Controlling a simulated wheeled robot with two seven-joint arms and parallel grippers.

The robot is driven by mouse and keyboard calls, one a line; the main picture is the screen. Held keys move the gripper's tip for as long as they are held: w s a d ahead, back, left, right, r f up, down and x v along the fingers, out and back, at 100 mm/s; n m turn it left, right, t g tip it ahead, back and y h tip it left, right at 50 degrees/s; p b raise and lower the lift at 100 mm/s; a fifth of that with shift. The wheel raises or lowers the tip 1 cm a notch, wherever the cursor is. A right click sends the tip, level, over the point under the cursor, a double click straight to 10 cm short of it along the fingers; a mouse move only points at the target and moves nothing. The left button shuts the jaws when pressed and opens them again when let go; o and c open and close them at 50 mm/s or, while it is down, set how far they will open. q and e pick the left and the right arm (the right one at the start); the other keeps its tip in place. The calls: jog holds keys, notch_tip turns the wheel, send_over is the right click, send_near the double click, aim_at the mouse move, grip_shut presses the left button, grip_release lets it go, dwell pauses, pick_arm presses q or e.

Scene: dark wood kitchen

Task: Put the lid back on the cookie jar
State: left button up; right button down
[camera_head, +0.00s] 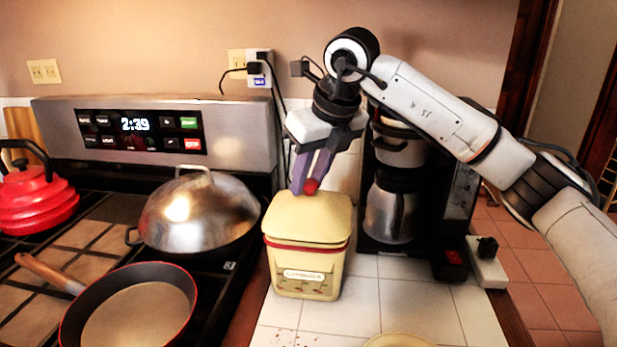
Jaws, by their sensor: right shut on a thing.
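The cookie jar (308,274) is a cream, square-sided jar with a label and cherry pictures on its front. It stands upright on the white tiled counter, right of the stove. Its cream lid (300,222) is level over the jar's mouth, with a red band just under its front edge. I cannot tell whether it is fully seated or slightly raised. My right gripper (311,184) points down from above and is shut on the lid's red knob. The jar's mouth and inside are hidden by the lid. My left gripper is not in view.
A coffee maker (392,212) stands close behind and right of the jar, partly behind my right arm. A domed pan (200,210), a frying pan (135,310) and a red kettle (36,200) are on the stove. A cream round edge (400,340) shows at the bottom.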

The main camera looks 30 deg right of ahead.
dwell(0.4)
jog(key=c, duration=1.4)
grip_release()
jog(key=shift+o, duration=0.6)
jog(key=o, duration=0.4)
jog(key=shift+r+p, duration=2.05)
jog(key=shift+r, duration=1.45)
